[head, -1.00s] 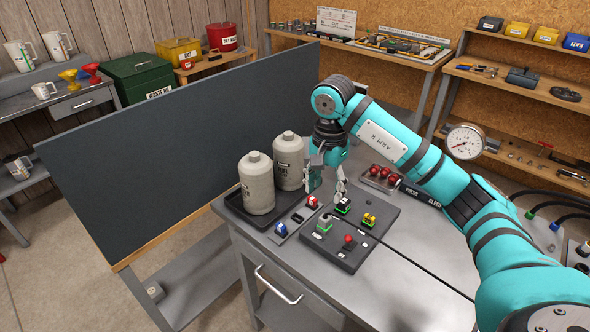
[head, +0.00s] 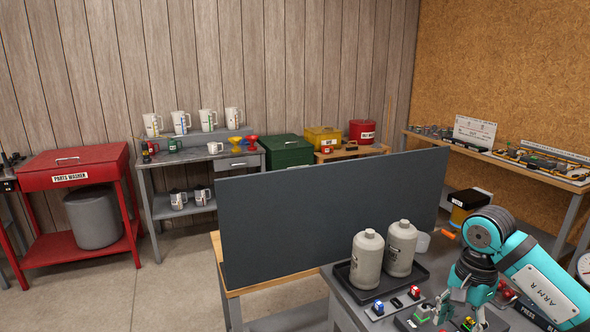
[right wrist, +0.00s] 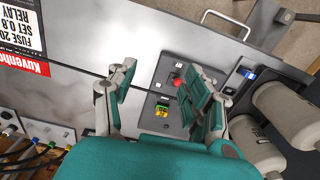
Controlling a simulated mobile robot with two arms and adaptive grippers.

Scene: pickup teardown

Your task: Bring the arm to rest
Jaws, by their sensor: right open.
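My right arm, teal with dark joints, comes into the head view at the lower right. Below the fingers lies a dark panel (right wrist: 150,128) with a red knob (right wrist: 178,82) and a yellow-green block (right wrist: 162,111). The fingers hide part of the panel. My left gripper is not in view.
A dark upright board (head: 320,215) stands behind the bottles, which sit in a black tray (head: 345,275). A red parts washer (head: 75,170) and a mug shelf (head: 160,190) are at the far left. Open floor (head: 150,290) lies at front left.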

